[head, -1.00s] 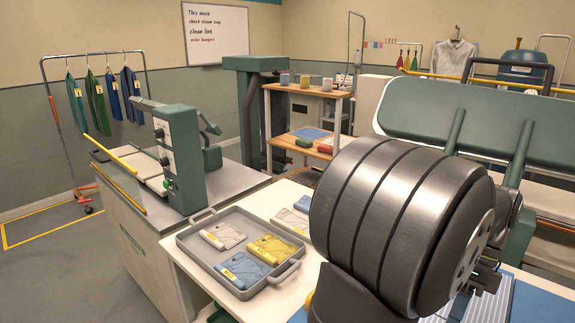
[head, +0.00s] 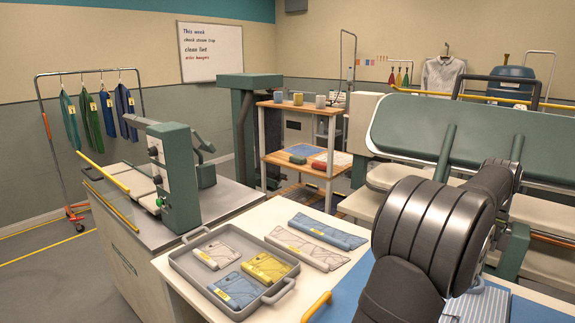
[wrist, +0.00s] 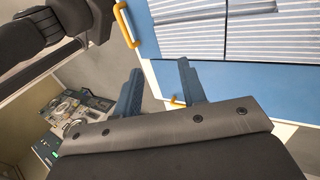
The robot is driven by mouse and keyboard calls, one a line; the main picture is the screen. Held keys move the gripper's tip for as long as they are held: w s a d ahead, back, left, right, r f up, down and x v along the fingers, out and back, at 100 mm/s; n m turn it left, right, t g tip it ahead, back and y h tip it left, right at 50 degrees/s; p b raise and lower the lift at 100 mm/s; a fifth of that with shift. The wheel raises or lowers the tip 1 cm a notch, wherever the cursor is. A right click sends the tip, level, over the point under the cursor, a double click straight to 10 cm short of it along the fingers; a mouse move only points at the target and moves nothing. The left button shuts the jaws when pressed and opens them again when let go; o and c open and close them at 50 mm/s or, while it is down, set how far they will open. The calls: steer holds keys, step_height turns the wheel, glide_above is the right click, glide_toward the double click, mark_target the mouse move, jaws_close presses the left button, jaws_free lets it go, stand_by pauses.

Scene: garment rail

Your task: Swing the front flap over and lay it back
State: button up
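A blue folding board with flaps lies on the white table; its bare blue surface (wrist: 225,48) shows in the wrist view and part of it in the head view (head: 349,300). A striped light-blue garment (wrist: 240,28) lies on it, with a dark slit across it. A yellow handle (wrist: 125,25) sits at the board's left edge in the wrist view, and another yellow handle (wrist: 178,100) shows beyond my right finger. My gripper (wrist: 159,68) is open and empty, its two blue-grey fingers apart over the board's edge and the floor. In the head view my arm hides it.
A grey tray (head: 181,261) with several folded garments stands left of the board. Two folded garments (head: 325,232) lie behind it. A green press (head: 175,165) stands at left, a long green pressing machine (head: 470,132) behind my arm.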

steer(key=shift+s+a+f, duration=0.2)
steer(key=shift+s+a, duration=1.2)
steer(key=shift+a, duration=0.05)
steer(key=s+a+f+h, duration=0.2)
steer(key=s+a+h, duration=0.1)
steer(key=a, duration=0.5)
steer(key=s+a+f+h, duration=0.1)
steer(key=s+a+h, duration=0.2)
steer(key=a, duration=0.6)
steer(key=shift+g, duration=0.4)
steer(key=x, duration=1.7)
steer(key=shift+s+a+f, duration=0.2)
steer(key=shift+a+f, duration=0.05)
steer(key=shift+f, duration=0.1)
jaws_close()
